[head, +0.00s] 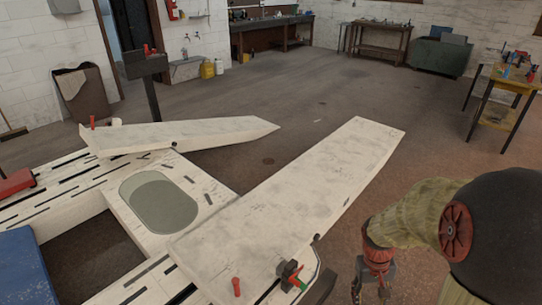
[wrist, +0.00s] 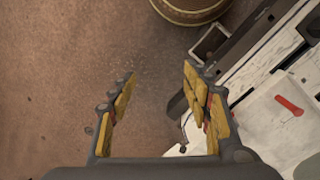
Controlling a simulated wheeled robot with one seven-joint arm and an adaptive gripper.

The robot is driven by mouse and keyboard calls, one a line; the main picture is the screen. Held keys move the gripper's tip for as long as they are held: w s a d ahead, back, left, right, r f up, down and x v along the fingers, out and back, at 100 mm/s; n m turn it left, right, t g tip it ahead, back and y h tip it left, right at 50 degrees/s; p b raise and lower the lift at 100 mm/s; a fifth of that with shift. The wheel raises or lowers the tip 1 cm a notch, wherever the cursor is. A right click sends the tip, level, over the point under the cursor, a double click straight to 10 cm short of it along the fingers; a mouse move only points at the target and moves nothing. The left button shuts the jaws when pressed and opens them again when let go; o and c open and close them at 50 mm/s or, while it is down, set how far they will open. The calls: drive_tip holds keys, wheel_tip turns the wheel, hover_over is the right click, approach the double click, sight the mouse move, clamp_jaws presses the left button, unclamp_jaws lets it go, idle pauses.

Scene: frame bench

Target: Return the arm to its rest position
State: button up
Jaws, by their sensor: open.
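My arm (head: 425,220) is bent at the right of the head view, its sleeve light and its joint cover dark. My gripper (head: 372,288) hangs low beside the bench's right plank and is partly cut off by the lower edge. In the wrist view my gripper (wrist: 160,90) has its two yellow-padded fingers spread wide.
A red pin (head: 236,287) and a black clamp (head: 290,272) with red and green parts are on the near end of the right plank. A round tub (wrist: 190,10) shows at the wrist view's top. Open floor (head: 430,150) lies beyond the plank; a yellow-topped table (head: 497,115) stands farther right.

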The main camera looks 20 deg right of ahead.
drive_tip(key=s+a+r+n+t, duration=0.1)
drive_tip(key=a+r+t, duration=0.2)
drive_tip(key=a+r, duration=0.6)
drive_tip(key=s+a+r+n+t+y+p, duration=0.1)
drive_tip(key=a+r+t, duration=0.3)
drive_tip(key=a+r, duration=0.6)
wheel_tip(320, 180, up, 6)
drive_tip(key=shift+s+a+f+n, duration=0.2)
drive_tip(key=shift+a+n, duration=0.05)
drive_tip(key=shift+n, duration=0.45)
